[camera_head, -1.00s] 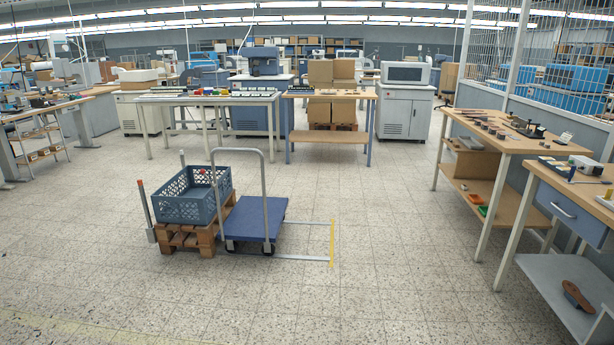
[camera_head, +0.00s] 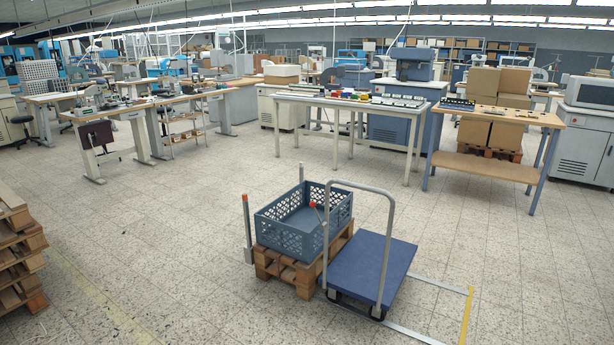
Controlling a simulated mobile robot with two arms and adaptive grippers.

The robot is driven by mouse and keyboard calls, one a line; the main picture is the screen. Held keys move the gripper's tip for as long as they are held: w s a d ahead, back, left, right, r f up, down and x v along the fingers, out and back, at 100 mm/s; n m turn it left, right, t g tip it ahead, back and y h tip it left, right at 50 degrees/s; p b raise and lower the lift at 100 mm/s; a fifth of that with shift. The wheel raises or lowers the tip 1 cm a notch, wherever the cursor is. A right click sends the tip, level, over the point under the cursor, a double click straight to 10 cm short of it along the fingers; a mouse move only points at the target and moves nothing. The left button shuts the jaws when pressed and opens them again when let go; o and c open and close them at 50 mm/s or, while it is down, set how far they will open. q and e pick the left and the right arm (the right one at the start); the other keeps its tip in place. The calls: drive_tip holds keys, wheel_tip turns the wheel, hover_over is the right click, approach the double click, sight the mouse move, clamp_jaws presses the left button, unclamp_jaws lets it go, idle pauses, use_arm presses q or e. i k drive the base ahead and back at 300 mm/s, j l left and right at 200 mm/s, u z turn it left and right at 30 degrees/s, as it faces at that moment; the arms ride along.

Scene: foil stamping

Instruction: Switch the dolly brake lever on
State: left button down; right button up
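The dolly (camera_head: 372,268) has a flat blue deck, dark wheels and a tall grey tubular push handle (camera_head: 389,240). It stands on the floor at the lower middle of the head view. A small red knob (camera_head: 313,205) on a thin dark stem shows beside the handle's left upright, in front of the crate. It looks like the brake lever; its setting cannot be told. Neither of my grippers is in view.
A blue-grey crate (camera_head: 290,238) sits on a wooden pallet (camera_head: 285,272) just left of the dolly. An orange-topped post (camera_head: 247,228) stands at the pallet's left. Stacked pallets (camera_head: 18,258) are at the left edge. Floor in front is clear.

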sight(312, 205)
drive_tip(key=i+j+u, duration=0.15)
drive_tip(key=i+u, duration=0.15)
drive_tip(key=i, duration=0.3)
drive_tip(key=i+u, duration=0.25)
drive_tip(key=i, duration=0.35)
drive_tip(key=i+j+z, duration=1.2)
drive_tip(key=j, duration=0.25)
drive_tip(key=i+j+z, duration=0.3)
drive_tip(key=j, duration=0.2)
drive_tip(key=k, duration=0.1)
